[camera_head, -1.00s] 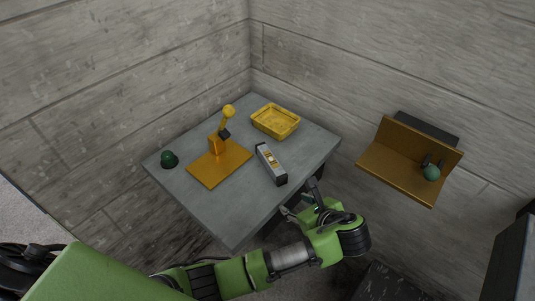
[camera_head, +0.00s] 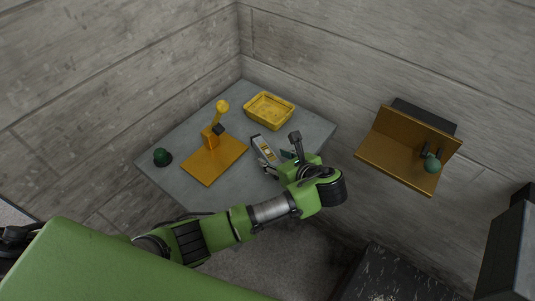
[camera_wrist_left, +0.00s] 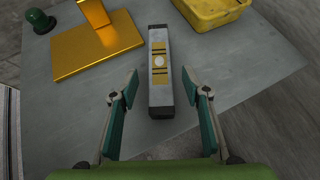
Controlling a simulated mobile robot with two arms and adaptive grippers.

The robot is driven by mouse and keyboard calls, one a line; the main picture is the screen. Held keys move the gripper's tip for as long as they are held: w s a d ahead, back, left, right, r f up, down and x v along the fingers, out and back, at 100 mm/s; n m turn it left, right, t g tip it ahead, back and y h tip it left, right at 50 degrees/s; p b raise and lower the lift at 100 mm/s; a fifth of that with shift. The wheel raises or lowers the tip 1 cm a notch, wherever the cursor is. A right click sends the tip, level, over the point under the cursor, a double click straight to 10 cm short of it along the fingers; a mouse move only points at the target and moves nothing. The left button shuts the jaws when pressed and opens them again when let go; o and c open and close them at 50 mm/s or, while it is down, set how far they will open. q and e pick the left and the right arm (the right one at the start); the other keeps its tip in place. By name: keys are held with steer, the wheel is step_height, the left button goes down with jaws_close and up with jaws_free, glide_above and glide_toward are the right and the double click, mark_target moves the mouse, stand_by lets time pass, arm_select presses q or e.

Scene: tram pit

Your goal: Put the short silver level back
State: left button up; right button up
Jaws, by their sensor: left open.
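The short silver level (camera_head: 263,148) lies on the grey table (camera_head: 205,200), partly hidden by my left gripper in the head view. In the left wrist view the level (camera_wrist_left: 160,90) is a silver bar with dark ends and a yellow middle with a round pale spot. My left gripper (camera_head: 284,162) is open over the table's right part. In the wrist view its two fingers (camera_wrist_left: 160,84) stand apart on either side of the level's near half, not closed on it. I cannot tell how high they are above the table. My right gripper is not in view.
An orange stand (camera_head: 212,162) with an upright arm and a yellow tray (camera_head: 269,110) are on the table, with a dark green knob (camera_head: 162,157) at the left. An orange shelf (camera_head: 395,165) holding a green round object (camera_head: 431,163) is on the right wall.

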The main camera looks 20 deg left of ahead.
mark_target(269, 155)
arm_select(q)
steer(key=p+x, duration=0.1)
steer(key=x, duration=0.3)
steer(key=shift+w+a+p, duration=0.25)
steer(key=shift+a+p, duration=0.05)
steer(key=shift+w+a+f, duration=0.2)
steer(key=shift+w+f, duration=0.05)
steer(key=shift+f, duration=0.1)
steer(key=shift+c, duration=0.7)
jaws_close()
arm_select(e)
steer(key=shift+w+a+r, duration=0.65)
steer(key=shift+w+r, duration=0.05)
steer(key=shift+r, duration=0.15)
